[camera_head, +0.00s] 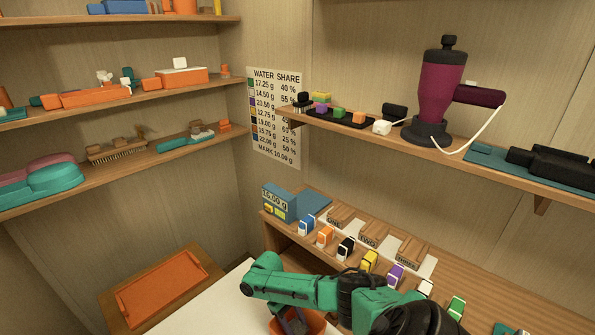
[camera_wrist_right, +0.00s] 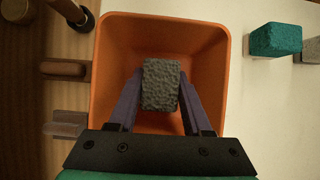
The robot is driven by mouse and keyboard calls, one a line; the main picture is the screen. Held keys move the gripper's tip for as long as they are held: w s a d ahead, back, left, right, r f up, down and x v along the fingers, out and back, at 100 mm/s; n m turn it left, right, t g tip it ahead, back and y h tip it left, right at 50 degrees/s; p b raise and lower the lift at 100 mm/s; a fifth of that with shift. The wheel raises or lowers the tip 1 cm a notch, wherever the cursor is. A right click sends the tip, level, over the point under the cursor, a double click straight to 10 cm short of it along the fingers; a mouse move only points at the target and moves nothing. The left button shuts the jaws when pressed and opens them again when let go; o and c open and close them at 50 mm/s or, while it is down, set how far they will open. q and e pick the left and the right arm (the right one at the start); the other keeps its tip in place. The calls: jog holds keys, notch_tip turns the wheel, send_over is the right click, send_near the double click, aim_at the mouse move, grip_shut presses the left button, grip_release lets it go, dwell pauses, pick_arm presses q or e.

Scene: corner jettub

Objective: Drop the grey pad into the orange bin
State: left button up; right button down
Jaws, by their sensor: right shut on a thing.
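My right gripper (camera_wrist_right: 161,88) is shut on the grey pad (camera_wrist_right: 161,84), a rough grey block held between its two purple fingers. In the right wrist view the pad is over the open mouth of the orange bin (camera_wrist_right: 112,60), inside its rim outline. I cannot tell how far above the bin floor it is. In the head view my right gripper (camera_head: 293,322) points down at the bin (camera_head: 318,326) at the bottom edge, and the pad is not clearly visible there. My left gripper is not in view.
A teal block (camera_wrist_right: 275,39) lies on the white surface (camera_wrist_right: 268,95) right of the bin. Wooden items (camera_wrist_right: 65,70) lie to its left. In the head view, a low shelf with coloured blocks (camera_head: 347,249) stands behind my arm. An orange tray (camera_head: 163,289) is at left.

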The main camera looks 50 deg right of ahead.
aim_at(293, 322)
jog(key=shift+f+b, duration=0.55)
jog(key=shift+f, duration=0.2)
dwell(0.3)
jog(key=shift+c, duration=1.3)
grip_release()
jog(key=b+v, duration=0.1)
jog(key=v, duration=0.7)
jog(key=shift+w, duration=0.1)
jog(key=v, duration=0.6)
jog(key=shift+r+p, duration=0.3)
jog(key=shift+p, duration=0.15)
